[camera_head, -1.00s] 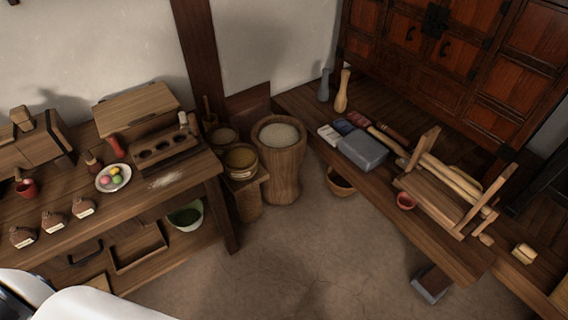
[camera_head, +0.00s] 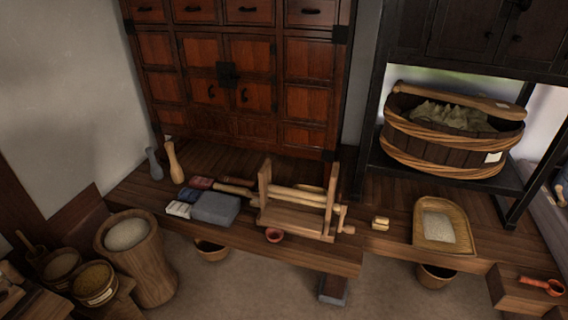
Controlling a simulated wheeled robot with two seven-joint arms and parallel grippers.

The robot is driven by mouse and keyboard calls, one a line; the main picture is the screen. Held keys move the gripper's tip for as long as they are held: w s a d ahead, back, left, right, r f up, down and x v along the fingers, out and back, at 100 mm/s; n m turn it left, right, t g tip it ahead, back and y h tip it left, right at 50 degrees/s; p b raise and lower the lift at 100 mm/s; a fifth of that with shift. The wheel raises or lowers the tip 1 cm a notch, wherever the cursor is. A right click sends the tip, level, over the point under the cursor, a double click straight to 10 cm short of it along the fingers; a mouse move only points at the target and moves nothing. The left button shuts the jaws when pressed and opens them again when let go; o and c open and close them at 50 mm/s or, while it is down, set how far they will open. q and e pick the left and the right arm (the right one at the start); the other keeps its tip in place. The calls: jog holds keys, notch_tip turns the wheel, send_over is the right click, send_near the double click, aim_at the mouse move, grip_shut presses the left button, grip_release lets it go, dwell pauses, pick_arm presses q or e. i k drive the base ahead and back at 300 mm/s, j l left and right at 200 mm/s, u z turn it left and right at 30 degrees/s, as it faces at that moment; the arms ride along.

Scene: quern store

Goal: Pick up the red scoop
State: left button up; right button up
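A red scoop (camera_head: 543,285) lies at the far lower right of the camera_head view. It rests on top of a low wooden box or block (camera_head: 521,297), with its handle toward the left and its round end near the right picture edge. No gripper is in view, so neither is near the scoop in this picture.
A wooden bench (camera_head: 304,251) runs across the middle, with a roller frame (camera_head: 299,207), a grey block (camera_head: 215,208) and a winnowing tray (camera_head: 462,241) of grain. A large tub (camera_head: 442,145) stands on a dark rack.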

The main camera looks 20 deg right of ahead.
aim_at(553, 286)
jog(key=l+z, duration=0.15)
jog(key=z, duration=1.1)
